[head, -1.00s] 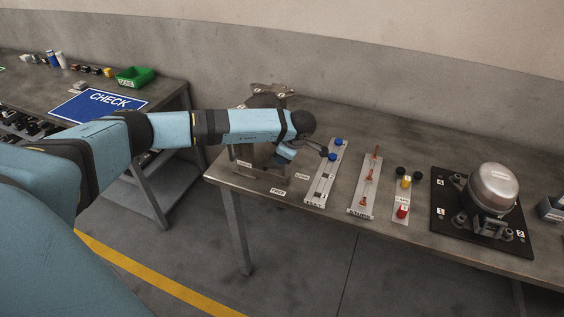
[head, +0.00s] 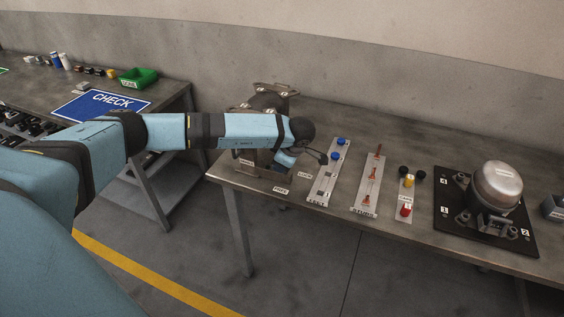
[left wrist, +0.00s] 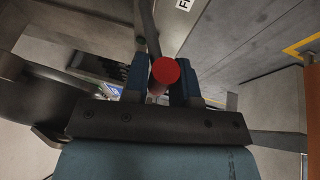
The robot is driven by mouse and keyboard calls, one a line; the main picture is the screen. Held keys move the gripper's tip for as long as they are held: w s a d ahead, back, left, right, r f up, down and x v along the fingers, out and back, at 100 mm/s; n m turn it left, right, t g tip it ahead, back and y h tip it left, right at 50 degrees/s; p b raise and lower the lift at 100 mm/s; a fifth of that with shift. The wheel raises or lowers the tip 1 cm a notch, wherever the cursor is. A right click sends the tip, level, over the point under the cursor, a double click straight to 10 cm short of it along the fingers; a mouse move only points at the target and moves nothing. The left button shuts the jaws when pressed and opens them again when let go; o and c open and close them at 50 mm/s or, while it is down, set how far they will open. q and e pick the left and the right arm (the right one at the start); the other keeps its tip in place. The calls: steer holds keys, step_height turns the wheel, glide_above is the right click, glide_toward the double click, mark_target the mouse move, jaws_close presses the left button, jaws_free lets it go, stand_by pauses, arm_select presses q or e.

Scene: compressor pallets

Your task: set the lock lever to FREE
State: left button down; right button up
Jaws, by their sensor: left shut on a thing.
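My left gripper (left wrist: 161,78) is shut on the red knob (left wrist: 165,71) of the lock lever, with a blue finger on either side. The lever's grey bar (left wrist: 147,28) runs up from the knob in the left wrist view. A white label starting with F (left wrist: 184,4) lies at the top, right of the bar. The fixture (head: 267,101) stands behind the arm, with the FREE label (head: 281,190) and LOCK label (head: 304,174) on the table in front. My right gripper is not in view.
Right of the fixture on the table (head: 400,237) are a strip with blue knobs (head: 325,180), a strip with red pieces (head: 368,184), a strip of coloured caps (head: 405,195) and a compressor (head: 496,187) on a black plate. A CHECK sign (head: 101,101) lies on the left bench.

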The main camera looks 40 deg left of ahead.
arm_select(q)
steer(key=shift+s+d+f, duration=0.1)
steer(key=shift+s+f, duration=0.15)
steer(key=shift+f, duration=0.1)
steer(key=c, duration=1)
jaws_free()
steer(key=shift+r, duration=0.15)
steer(key=shift+w, duration=0.1)
steer(key=shift+r, duration=0.25)
steer(key=b+v, duration=0.1)
steer(key=v, duration=1.2)
steer(key=shift+d+r+b, duration=0.1)
steer(key=shift+r+b, duration=0.05)
steer(key=shift+b, duration=0.15)
